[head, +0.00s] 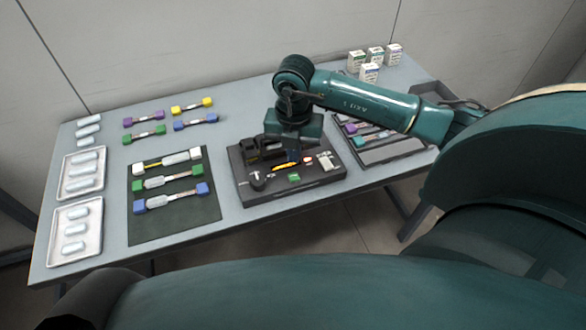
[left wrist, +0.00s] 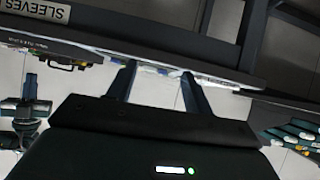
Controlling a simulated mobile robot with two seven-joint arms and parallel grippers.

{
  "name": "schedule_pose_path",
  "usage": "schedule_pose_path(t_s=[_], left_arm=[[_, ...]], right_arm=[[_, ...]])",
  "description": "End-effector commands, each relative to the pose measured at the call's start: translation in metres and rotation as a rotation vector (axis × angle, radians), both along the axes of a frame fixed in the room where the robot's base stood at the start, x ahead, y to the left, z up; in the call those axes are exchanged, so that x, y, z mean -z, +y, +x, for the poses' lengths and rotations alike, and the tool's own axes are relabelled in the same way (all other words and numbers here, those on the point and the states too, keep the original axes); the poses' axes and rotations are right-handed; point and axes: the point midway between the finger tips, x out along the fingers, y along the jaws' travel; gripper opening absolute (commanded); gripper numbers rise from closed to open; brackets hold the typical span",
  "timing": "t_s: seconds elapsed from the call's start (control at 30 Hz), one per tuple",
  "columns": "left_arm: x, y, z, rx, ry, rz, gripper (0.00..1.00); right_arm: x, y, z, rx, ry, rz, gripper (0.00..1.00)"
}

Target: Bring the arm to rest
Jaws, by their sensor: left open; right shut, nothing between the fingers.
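My right arm reaches in from the right in the head view. Its gripper (head: 294,154) points down over the black splicing device (head: 290,192) and is shut with nothing in it. Its fingertips are partly hidden against the dark device. My left gripper shows in the left wrist view (left wrist: 158,74), with two dark fingers spread apart and nothing between them. The fingers point toward the edge of a dark surface. The left gripper cannot be made out in the head view.
A dark green mat (head: 175,222) holds several colour-ended pieces. White trays (head: 68,246) with capsules stand at the left. Small boxes (head: 369,73) stand at the back right. A dark tray (head: 395,154) lies under my right arm. A "SLEEVES" label (left wrist: 42,10) shows in the wrist view.

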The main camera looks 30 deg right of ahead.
Motion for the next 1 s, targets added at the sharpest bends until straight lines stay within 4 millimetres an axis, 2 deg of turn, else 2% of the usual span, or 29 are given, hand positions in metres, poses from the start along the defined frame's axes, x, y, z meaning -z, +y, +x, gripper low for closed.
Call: schedule_pose_path(t_s=[0.27, 0.37, 0.47, 0.53, 0.6, 0.67, 0.7, 0.8, 0.87, 0.9, 0.97, 1.0], left_arm=[[0.0, 0.0, 0.0, 0.0, 0.001, 0.0, 0.51], [0.0, 0.0, 0.0, 0.0, 0.001, 0.0, 0.51], [0.001, 0.0, 0.0, -0.001, 0.002, 0.001, 0.51], [0.002, 0.0, -0.001, -0.001, 0.004, 0.002, 0.51], [0.004, 0.001, -0.001, -0.002, 0.009, 0.003, 0.51], [0.006, 0.002, -0.002, -0.003, 0.013, 0.005, 0.51], [0.008, 0.003, -0.002, -0.005, 0.016, 0.007, 0.51], [0.011, 0.004, -0.003, -0.009, 0.022, 0.01, 0.51], [0.012, 0.005, -0.003, -0.011, 0.025, 0.011, 0.51], [0.013, 0.005, -0.003, -0.013, 0.028, 0.012, 0.51], [0.016, 0.006, -0.004, -0.016, 0.034, 0.013, 0.51], [0.018, 0.007, -0.005, -0.017, 0.038, 0.014, 0.51]], right_arm=[[0.001, 0.001, 0.0, -0.002, 0.002, 0.004, 0.0], [0.007, 0.016, -0.006, -0.033, 0.012, 0.066, 0.0], [0.018, 0.057, -0.02, -0.108, 0.033, 0.24, 0.0], [0.022, 0.1, -0.037, -0.17, 0.043, 0.44, 0.0], [0.016, 0.15, -0.056, -0.213, 0.037, 0.694, 0.0], [0.0, 0.192, -0.071, -0.21, 0.01, 0.941, 0.0], [-0.015, 0.215, -0.077, -0.18, -0.024, 1.11, 0.0], [-0.055, 0.245, -0.075, -0.002, -0.142, 1.472, 0.0], [-0.072, 0.246, -0.066, 0.172, -0.227, 1.635, 0.0], [-0.078, 0.24, -0.057, 0.313, -0.284, 1.713, 0.0], [-0.077, 0.223, -0.044, 0.552, -0.365, 1.784, 0.0], [-0.068, 0.209, -0.037, 0.724, -0.411, 1.794, 0.0]])
